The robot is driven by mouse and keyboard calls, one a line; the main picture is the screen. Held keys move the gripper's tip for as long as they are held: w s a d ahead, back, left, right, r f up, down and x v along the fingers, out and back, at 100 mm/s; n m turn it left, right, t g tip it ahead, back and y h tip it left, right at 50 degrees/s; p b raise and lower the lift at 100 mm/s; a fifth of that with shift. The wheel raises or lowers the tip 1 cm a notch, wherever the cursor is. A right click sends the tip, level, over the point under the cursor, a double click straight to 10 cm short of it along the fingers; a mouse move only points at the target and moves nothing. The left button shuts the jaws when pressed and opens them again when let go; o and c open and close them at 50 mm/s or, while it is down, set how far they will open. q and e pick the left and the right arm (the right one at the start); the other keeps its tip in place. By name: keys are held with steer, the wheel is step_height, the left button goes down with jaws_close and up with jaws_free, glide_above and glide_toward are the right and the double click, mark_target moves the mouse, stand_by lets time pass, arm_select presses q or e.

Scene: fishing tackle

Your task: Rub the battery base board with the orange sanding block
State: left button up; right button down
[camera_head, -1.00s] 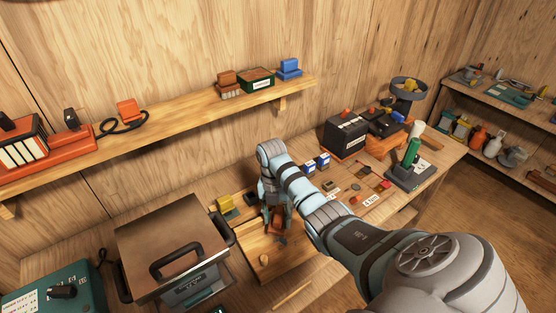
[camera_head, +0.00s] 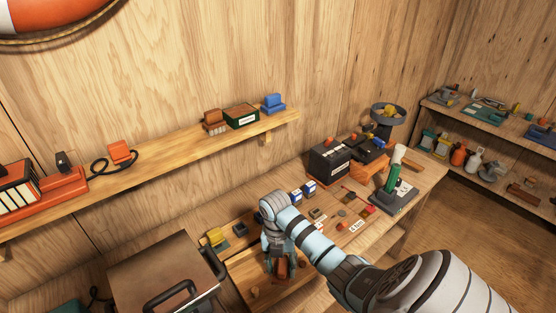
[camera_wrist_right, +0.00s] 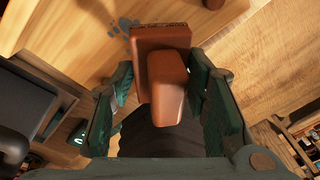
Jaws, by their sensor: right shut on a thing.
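My right gripper (camera_head: 280,262) is shut on the orange sanding block, a brown-orange block with a rounded grip. In the right wrist view the block (camera_wrist_right: 160,45) sits between the two fingers of the gripper (camera_wrist_right: 160,85). The pale wooden board (camera_head: 240,270) on the bench, which I take for the battery base board, lies below the gripper. Its surface (camera_wrist_right: 70,30) shows grey-blue smudges beside the block in the wrist view. I cannot tell whether the block touches the board. My left gripper is out of view.
A brown-topped case with black handles (camera_head: 160,270) stands left of the board. A black battery (camera_head: 328,160) and a green-handled tool (camera_head: 393,182) stand further right. A wall shelf (camera_head: 180,140) runs above the bench.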

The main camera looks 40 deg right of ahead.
steer(key=w, duration=0.1)
steer(key=w+b, duration=0.2)
steer(key=shift+w+d+f, duration=0.1)
steer(key=shift+w+d, duration=0.1)
steer(key=shift+d, duration=0.1)
steer(key=shift+w+d+b, duration=0.1)
steer(key=shift+w+b, duration=0.3)
steer(key=shift+w, duration=0.05)
steer(key=w+b, duration=0.2)
steer(key=shift+w+d, duration=0.25)
steer(key=shift+w, duration=0.05)
steer(key=shift+w+b, duration=0.25)
steer(key=shift+b, duration=0.1)
steer(key=shift+w+d+r, duration=0.1)
steer(key=shift+r, duration=0.15)
step_height(320, 180, up, 6)
steer(key=p, duration=0.5)
steer(key=shift+p, duration=0.3)
